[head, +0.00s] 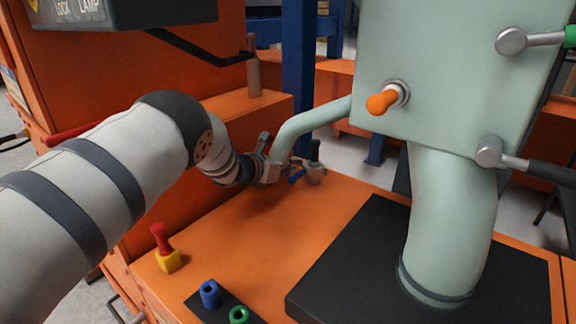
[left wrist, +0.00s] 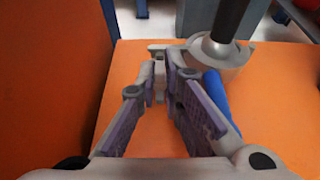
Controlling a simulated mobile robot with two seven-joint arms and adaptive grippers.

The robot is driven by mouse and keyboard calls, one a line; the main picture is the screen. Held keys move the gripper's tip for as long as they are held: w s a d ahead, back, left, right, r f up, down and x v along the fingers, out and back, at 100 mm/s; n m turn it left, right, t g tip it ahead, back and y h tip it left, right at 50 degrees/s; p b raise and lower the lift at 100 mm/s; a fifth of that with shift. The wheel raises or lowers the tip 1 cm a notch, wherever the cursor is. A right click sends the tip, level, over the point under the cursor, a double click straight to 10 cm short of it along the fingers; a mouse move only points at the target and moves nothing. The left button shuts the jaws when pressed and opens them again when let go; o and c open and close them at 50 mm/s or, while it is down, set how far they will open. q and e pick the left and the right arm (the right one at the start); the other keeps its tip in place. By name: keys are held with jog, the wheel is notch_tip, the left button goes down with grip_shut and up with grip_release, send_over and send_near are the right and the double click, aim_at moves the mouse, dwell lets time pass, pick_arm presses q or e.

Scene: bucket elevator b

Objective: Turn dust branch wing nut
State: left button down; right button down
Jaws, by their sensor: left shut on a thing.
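The thin pale green dust branch pipe (head: 305,122) curves down from the big pale green housing to the orange deck. My left gripper (head: 270,172) is at its lower end, low over the deck. In the left wrist view, the purple-padded fingers (left wrist: 158,82) converge on a small grey metal piece, seemingly the wing nut (left wrist: 159,68). The fingers hide much of it, so its angle cannot be told. A blue lever (left wrist: 215,92) lies right beside the right finger; it also shows in the head view (head: 296,175). My right gripper is not in view.
A grey round fitting with a black upright handle (head: 315,160) stands just right of the gripper. The large pale green pipe (head: 450,220) rises from a black plate (head: 350,260). A red-and-yellow knob (head: 165,250) and blue and green sockets stand at the front left. The middle deck is clear.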

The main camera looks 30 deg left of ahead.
pick_arm(q)
jog(key=n+h, duration=0.2)
jog(key=shift+a+f+n+b, duration=0.1)
jog(key=shift+f+n+b, duration=0.05)
jog(key=shift+n+b, duration=0.25)
jog(key=shift+n+h, duration=0.4)
jog(key=shift+n, duration=0.1)
jog(key=shift+r, duration=0.2)
jog(key=c, duration=2)
grip_release()
jog(key=shift+w, duration=0.1)
jog(key=shift+c, duration=0.2)
notch_tip(320, 180, up, 10)
jog(key=shift+f, duration=0.1)
